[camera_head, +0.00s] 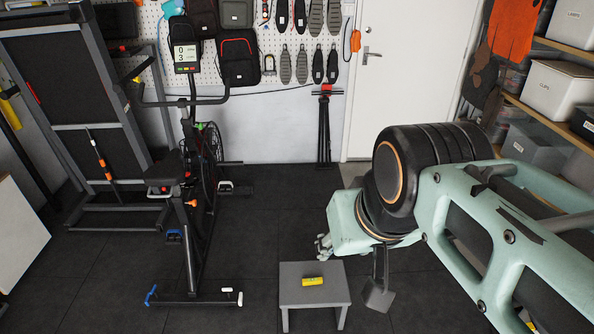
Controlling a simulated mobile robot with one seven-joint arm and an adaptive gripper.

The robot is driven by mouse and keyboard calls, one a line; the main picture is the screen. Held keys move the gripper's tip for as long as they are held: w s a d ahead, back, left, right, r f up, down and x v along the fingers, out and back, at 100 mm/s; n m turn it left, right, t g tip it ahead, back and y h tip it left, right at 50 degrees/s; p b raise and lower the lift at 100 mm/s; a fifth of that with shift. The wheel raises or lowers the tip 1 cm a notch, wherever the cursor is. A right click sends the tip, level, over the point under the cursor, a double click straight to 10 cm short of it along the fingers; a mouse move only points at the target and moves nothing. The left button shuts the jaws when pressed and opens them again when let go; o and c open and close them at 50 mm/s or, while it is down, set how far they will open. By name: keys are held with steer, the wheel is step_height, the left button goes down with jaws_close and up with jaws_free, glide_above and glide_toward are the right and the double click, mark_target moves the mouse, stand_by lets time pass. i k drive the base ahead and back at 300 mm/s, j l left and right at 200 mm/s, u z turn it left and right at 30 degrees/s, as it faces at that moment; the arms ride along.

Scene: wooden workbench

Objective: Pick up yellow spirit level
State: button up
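A small yellow block-like object (313,281), which looks like the yellow spirit level, lies flat on top of a small grey stool (292,294) at the bottom centre. Dark marks show on it, too small to read. My pale green arm reaches in from the right. What shows of my gripper (323,246) is a small grey part at the arm's left end, seen just above the stool's back edge in the picture. It appears apart from the yellow object. Most of the gripper is hidden behind the arm, so whether it is open or shut cannot be told.
An exercise bike (190,200) stands left of the stool, with a dark folded frame (70,90) behind it. Shelves with boxes (557,88) line the right side. A white door (390,80) is at the back. Dark floor (275,215) between bike and arm is clear.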

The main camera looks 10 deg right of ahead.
mark_target(309, 281)
steer(key=z, duration=0.2)
steer(key=i+l+u, duration=0.1)
steer(key=l+u, duration=0.4)
steer(key=l, duration=0.5)
steer(key=k+l+u, duration=0.1)
steer(key=l+u, duration=0.4)
steer(key=l, duration=0.5)
steer(key=i, duration=0.55)
steer(key=i+j+z, duration=0.15)
steer(key=j+z, duration=0.25)
steer(key=j, duration=0.2)
steer(key=j+z, duration=0.45)
steer(key=j, duration=0.15)
